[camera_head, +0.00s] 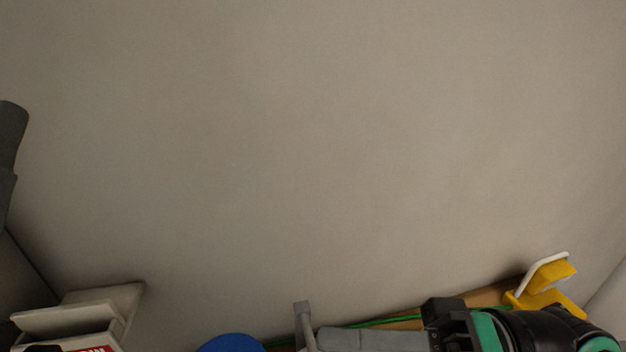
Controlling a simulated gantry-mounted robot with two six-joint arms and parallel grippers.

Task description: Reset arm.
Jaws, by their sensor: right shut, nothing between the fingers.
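My right arm comes in along the bottom right, with black and green joints. My right gripper (304,326) is at the bottom edge, right of a blue round thing, and its lower part is cut off by the frame. It is shut, with nothing held. My left gripper is not in view.
A plain beige-grey surface fills most of the view and is clear. A pale bracket-like thing (70,318) is at the bottom left. A blue round thing (232,343) is at the bottom edge. A yellow and white stand (548,285) is at the right, on a brown strip with a green line.

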